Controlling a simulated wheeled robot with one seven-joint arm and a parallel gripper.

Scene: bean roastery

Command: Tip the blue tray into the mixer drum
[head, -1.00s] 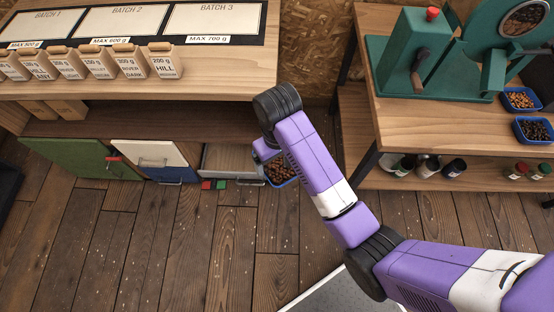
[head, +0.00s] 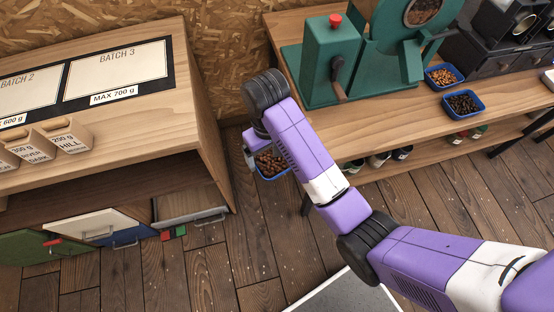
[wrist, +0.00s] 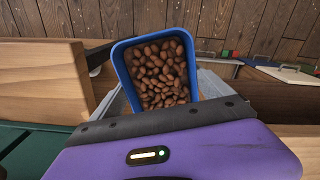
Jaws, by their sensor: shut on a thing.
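The blue tray (head: 272,165) hangs from my gripper (head: 252,149), over the floor in front of the gap between the two benches. In the wrist view the tray (wrist: 118,70) is full of reddish-brown beans (wrist: 158,72) and looks about level. My gripper is shut on its near edge; the fingertips are mostly hidden. A green machine (head: 330,62) stands on the right bench, with a red knob on top and a crank. Its round green drum-like part (head: 385,50) has an opening showing brown content at the top of the head view. The tray is apart from it.
Two other blue trays, one with light beans (head: 443,75) and one with dark beans (head: 464,104), sit on the right bench (head: 395,120). The left bench (head: 160,90) carries wooden labelled blocks (head: 68,136) and batch mats. An open drawer (head: 190,208) juts out below it.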

